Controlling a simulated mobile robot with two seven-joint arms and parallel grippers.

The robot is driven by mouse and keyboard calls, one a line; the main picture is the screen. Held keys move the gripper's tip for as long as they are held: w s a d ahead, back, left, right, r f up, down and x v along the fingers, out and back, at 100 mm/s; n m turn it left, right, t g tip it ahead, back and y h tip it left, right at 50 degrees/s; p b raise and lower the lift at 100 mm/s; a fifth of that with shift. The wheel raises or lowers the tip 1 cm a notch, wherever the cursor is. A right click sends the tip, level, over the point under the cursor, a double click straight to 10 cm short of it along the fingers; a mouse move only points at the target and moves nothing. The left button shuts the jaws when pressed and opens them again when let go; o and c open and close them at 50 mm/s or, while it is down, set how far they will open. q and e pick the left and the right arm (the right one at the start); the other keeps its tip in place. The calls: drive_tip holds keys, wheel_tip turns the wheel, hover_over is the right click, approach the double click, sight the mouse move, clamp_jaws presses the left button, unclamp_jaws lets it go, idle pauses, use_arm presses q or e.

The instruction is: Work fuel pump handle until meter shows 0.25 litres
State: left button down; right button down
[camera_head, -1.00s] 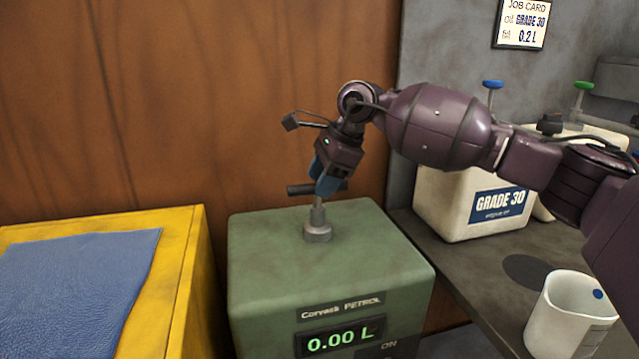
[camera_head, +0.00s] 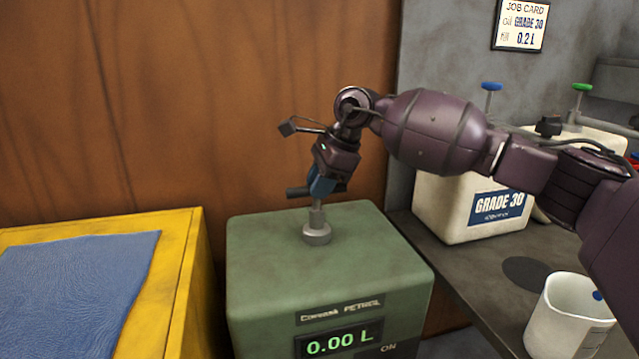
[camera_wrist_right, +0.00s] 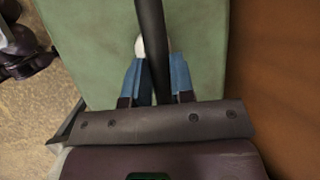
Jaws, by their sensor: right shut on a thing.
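The green fuel pump (camera_head: 260,260) stands in the lower middle of the head view. Its meter (camera_head: 338,343) reads 0.00 L, with ON beside it. A dark T-shaped pump handle (camera_head: 297,192) sits on a short grey shaft on the pump's top. My right gripper (camera_head: 321,190) has its blue fingers shut on the handle bar. In the right wrist view the dark bar (camera_wrist_right: 151,45) runs between the two blue fingers (camera_wrist_right: 156,80), above the green pump top.
A yellow cabinet (camera_head: 185,270) with a blue cloth (camera_head: 75,285) is at the left. At the right, a dark bench (camera_head: 450,260) holds a GRADE 30 container (camera_head: 450,215) and a white jug (camera_head: 565,320). A job card (camera_head: 520,25) hangs behind. A brown wall is close behind the pump.

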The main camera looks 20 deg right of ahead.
wheel_tip(320, 180, up, 11)
drive_tip(key=p, duration=0.3)
drive_tip(key=shift+f, duration=0.15)
drive_tip(key=c, duration=1)
unclamp_jaws()
drive_tip(key=shift+o, duration=0.2)
drive_tip(key=shift+f, duration=0.1)
